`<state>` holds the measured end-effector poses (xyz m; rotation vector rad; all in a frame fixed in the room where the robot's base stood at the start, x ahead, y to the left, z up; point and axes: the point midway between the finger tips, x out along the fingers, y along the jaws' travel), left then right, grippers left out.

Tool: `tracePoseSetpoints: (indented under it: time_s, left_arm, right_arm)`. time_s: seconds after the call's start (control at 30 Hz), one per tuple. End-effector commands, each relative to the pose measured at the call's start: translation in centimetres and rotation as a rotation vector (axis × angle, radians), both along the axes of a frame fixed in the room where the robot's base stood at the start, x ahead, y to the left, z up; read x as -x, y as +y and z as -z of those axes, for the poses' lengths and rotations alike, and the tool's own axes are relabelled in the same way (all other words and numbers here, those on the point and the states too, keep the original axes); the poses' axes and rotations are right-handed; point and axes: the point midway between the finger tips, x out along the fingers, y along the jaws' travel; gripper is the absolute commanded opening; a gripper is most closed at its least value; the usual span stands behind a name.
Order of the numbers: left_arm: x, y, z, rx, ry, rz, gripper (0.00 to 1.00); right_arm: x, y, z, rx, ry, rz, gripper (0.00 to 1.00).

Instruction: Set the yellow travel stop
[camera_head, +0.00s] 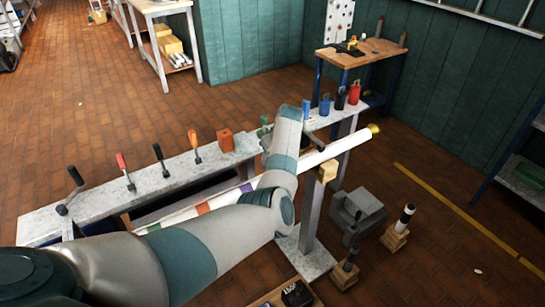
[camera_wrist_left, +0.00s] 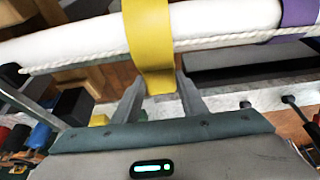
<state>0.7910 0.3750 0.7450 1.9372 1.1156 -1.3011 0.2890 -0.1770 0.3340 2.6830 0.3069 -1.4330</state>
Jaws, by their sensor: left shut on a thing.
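The yellow travel stop (camera_wrist_left: 150,35) is a band around the white mast (camera_wrist_left: 220,25) in the left wrist view, with a tab pointing down from it. My left gripper (camera_wrist_left: 158,88) is shut on this tab, one finger on each side, just below the mast. In the head view the white mast (camera_head: 345,144) runs diagonally behind my left arm, with a brass-coloured end (camera_head: 374,129). The arm hides the yellow stop and the left fingertips there. A purple band (camera_wrist_left: 298,18) sits on the mast to the right in the wrist view. My right gripper is not in view.
A rope (camera_wrist_left: 220,40) runs along the mast. A long grey bench (camera_head: 100,200) holds several handled tools and an orange block (camera_head: 225,140). A post with a wooden cradle (camera_head: 327,170) stands under the mast. A grey block (camera_head: 358,212) stands right of it.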

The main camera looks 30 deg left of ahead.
Motion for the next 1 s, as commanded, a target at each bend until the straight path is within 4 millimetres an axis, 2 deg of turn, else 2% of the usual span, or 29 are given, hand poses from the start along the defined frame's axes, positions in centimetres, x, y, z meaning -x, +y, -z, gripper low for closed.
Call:
tracePoseSetpoints:
  time_s: [0.23,0.27,0.3,0.33,0.77,1.0]
  left_arm:
    - [-0.4,-0.3,-0.3,0.003,-0.013,0.002,0.0]
    - [-0.4,-0.3,-0.3,0.003,-0.013,0.002,0.46]
    - [-0.4,-0.3,-0.3,0.003,-0.013,0.003,0.55]
    - [-0.4,-0.3,-0.3,0.003,-0.013,0.003,0.58]
    - [-0.2,-0.3,-0.6,0.001,-0.01,0.003,0.58]
    - [0.2,-1.1,-2.6,0.001,-0.011,0.002,0.58]
  right_arm:
    - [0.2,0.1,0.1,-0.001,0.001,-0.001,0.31]
    - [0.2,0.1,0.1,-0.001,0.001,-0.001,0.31]
    - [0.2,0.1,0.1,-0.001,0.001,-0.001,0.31]
    - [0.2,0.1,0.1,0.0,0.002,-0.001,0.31]
    - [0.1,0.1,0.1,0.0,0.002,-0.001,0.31]
    - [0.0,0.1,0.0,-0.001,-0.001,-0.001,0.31]
